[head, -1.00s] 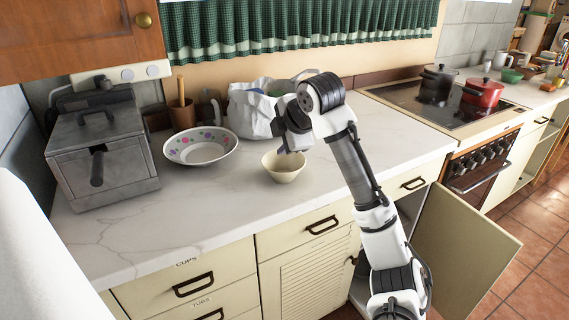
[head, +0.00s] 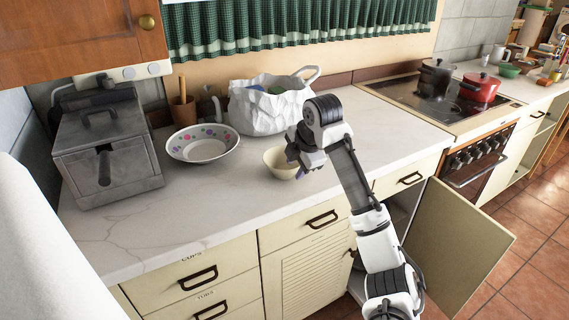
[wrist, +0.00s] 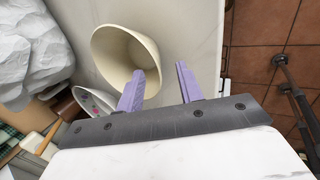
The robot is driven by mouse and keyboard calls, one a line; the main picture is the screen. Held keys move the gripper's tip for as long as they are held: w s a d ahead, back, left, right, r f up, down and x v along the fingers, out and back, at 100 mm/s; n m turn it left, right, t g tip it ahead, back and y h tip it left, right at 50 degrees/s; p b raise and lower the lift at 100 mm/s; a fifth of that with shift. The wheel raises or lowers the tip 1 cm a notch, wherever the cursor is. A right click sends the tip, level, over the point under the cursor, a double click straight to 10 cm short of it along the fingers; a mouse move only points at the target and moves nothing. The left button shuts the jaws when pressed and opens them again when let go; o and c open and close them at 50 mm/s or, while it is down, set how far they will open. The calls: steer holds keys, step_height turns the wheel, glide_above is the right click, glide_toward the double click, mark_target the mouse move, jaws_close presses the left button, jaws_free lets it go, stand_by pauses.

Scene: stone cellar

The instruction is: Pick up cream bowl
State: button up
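The cream bowl (head: 274,161) stands upright on the pale marble counter (head: 225,210), partly hidden by my gripper in the head view. In the wrist view, the bowl (wrist: 112,50) fills the upper middle with its opening showing. My gripper (wrist: 161,68) is open, with two purple fingers apart. The left finger overlaps the bowl's opening and the right finger is outside the bowl, with the right side of its rim between them. I cannot tell whether either finger touches it. In the head view my gripper (head: 301,172) is at the bowl's right side.
A flower-patterned bowl (head: 202,149) stands to the left, with a grey fryer (head: 107,155) beyond it. A crumpled white bag (head: 268,108) stands close behind the cream bowl. A cupboard door (head: 458,235) hangs open below. The counter's front left is clear.

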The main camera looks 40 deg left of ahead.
mark_target(292, 168)
steer(key=x, duration=0.2)
steer(key=p+x, duration=0.1)
steer(key=x, duration=0.1)
steer(key=shift+a, duration=0.35)
steer(key=shift+c, duration=0.5)
steer(key=shift+r, duration=0.1)
jaws_close()
